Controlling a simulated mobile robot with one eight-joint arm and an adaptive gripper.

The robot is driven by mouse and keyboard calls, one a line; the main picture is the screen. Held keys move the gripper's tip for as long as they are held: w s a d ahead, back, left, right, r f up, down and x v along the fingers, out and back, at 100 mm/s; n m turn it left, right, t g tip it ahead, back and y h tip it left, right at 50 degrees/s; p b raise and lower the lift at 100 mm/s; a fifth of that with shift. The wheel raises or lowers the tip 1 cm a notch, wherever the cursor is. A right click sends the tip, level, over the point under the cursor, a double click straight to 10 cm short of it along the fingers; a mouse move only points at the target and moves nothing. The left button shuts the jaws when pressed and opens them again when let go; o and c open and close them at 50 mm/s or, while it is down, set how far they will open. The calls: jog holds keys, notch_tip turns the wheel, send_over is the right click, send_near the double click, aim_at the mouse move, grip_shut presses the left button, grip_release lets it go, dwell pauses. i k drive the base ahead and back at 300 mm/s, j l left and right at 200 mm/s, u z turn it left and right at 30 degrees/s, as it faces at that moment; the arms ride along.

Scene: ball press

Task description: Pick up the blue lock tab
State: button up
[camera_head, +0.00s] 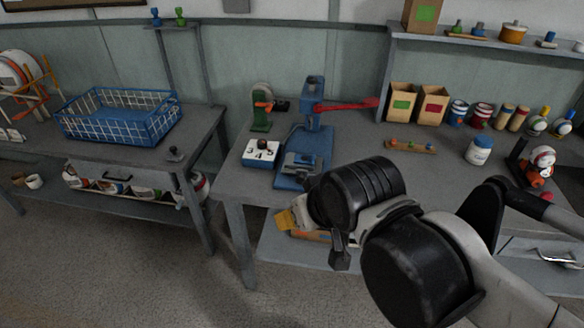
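I cannot make out the blue lock tab for certain. A blue press (312,130) with a long red lever (347,105) stands on the right-hand workbench, and a grey block sits on its blue base. A white number box (261,152) with a blue lower edge stands just left of the base. My gripper (341,252) points down in front of the bench's front edge, below and right of the press base.
A green tool (261,110) stands behind the number box. A strip with coloured knobs (410,146) and a blue-lidded jar (479,151) stand to the right. A blue wire basket (122,115) sits on the left bench. The floor between the benches is clear.

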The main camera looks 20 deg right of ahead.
aim_at(298, 159)
jog(key=j+z, duration=0.3)
jog(key=j, duration=0.35)
jog(key=j+z, duration=0.3)
jog(key=j, duration=0.3)
